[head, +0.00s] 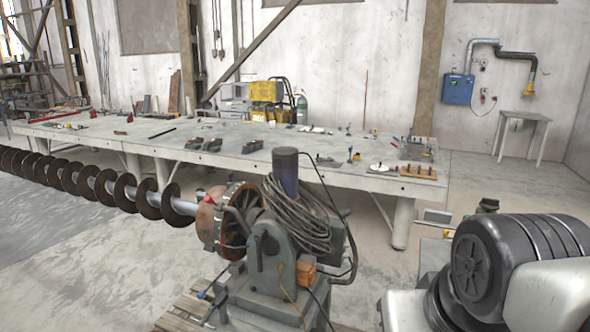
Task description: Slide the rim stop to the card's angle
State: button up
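The positioner (275,260) stands in the middle foreground, with a rusty round faceplate (243,200) on its left side. A long dark auger (110,188) runs from the faceplate to the left edge. A small pale disc (383,167) lies flat near the right end of the workbench. I cannot make out the rim stop on either round part. A small pale plate (437,216) stands right of the positioner; I cannot tell whether it is the card, and no angle is readable. My gripper is not in view; parts of my own arm fill the lower right.
A long grey workbench (230,148) spans the middle behind the positioner, bearing clamps (212,144) and a wooden block with pegs (418,172). Coiled cables (300,225) hang on the positioner. A wooden pallet (185,315) lies low left.

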aim_at(230, 183)
jog(key=i+j+z, duration=0.25)
jog(key=j, duration=0.3)
jog(key=j+z, duration=0.2)
jog(key=j, duration=0.3)
jog(key=i+j+z, duration=0.1)
jog(key=j, duration=1.35)
jog(key=i+j+z, duration=0.1)
jog(key=j, duration=1.4)
